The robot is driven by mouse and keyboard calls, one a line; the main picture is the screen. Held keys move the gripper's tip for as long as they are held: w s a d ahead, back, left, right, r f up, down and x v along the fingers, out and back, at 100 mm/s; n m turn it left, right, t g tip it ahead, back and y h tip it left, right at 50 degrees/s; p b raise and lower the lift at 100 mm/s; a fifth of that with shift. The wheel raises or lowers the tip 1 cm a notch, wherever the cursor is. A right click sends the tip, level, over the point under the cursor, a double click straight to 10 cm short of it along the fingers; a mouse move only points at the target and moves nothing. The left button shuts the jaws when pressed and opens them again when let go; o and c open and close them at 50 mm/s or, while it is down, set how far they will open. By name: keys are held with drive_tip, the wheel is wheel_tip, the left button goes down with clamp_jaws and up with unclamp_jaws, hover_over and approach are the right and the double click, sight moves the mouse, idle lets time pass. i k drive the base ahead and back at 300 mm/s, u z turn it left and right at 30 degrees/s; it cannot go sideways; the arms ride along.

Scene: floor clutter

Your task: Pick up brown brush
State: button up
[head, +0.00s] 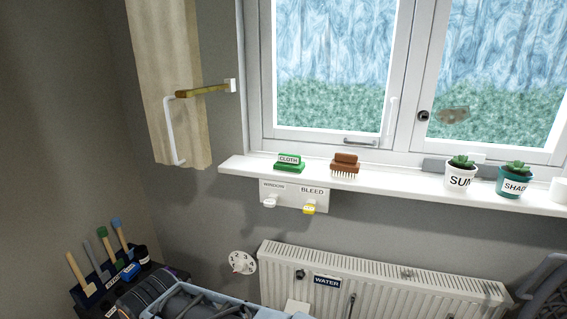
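The brown brush (345,164) stands on the white windowsill (400,185) below the window, with its bristles pointing down. A green brush (289,164) labelled "CLOTH" stands just to its left, with a small gap between them. Parts of my own arm may show at the bottom of the view, but the fingertips of my gripper cannot be made out there.
Two plant pots, "SUN" (460,178) and "SHAD" (514,182), stand right on the sill. A panel with hooks (294,196) hangs below the brushes. A radiator (385,284) is lower down. A wooden board (165,80) and tool rack (100,282) are left.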

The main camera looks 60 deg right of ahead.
sight(345, 165)
drive_tip(key=z, duration=2.5)
